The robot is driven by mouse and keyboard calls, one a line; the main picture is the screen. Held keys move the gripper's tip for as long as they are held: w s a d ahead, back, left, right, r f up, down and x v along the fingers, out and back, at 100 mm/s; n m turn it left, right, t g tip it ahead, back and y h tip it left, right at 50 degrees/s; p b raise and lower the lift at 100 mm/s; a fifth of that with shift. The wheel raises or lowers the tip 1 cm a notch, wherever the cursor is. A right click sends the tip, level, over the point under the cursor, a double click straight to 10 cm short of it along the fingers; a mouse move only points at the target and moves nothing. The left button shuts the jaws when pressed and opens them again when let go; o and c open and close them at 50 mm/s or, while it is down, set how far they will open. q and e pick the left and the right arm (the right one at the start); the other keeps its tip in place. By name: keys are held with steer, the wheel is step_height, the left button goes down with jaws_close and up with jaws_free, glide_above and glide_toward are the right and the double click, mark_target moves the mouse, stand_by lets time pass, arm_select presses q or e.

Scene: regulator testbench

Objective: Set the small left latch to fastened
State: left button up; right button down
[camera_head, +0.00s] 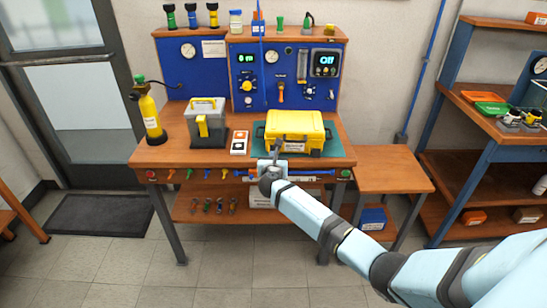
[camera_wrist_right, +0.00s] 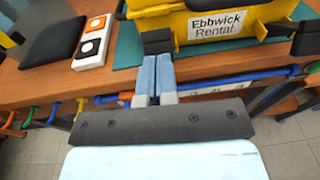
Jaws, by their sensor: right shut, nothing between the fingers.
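A yellow case (camera_head: 293,126) labelled "Ebbwick Rental" lies on the green mat (camera_head: 331,146) on the bench. In the right wrist view, a black block that looks like the small left latch (camera_wrist_right: 157,40) is at the case's front, left of the label; a similar black latch (camera_wrist_right: 305,38) is to the right. My right gripper (camera_head: 277,151) is at the front left of the case. In the wrist view its fingers (camera_wrist_right: 154,60) are together and empty, their tips right at the left block. Contact and the latch's exact setting cannot be told. My left gripper is not in view.
A grey toolbox (camera_head: 205,131) with a yellow clasp and a white two-button box (camera_head: 239,142) stand left of the case. A yellow cylinder (camera_head: 150,115) is at the bench's left end. Blue gauge panels rise behind. A lower side table (camera_head: 392,171) adjoins at right.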

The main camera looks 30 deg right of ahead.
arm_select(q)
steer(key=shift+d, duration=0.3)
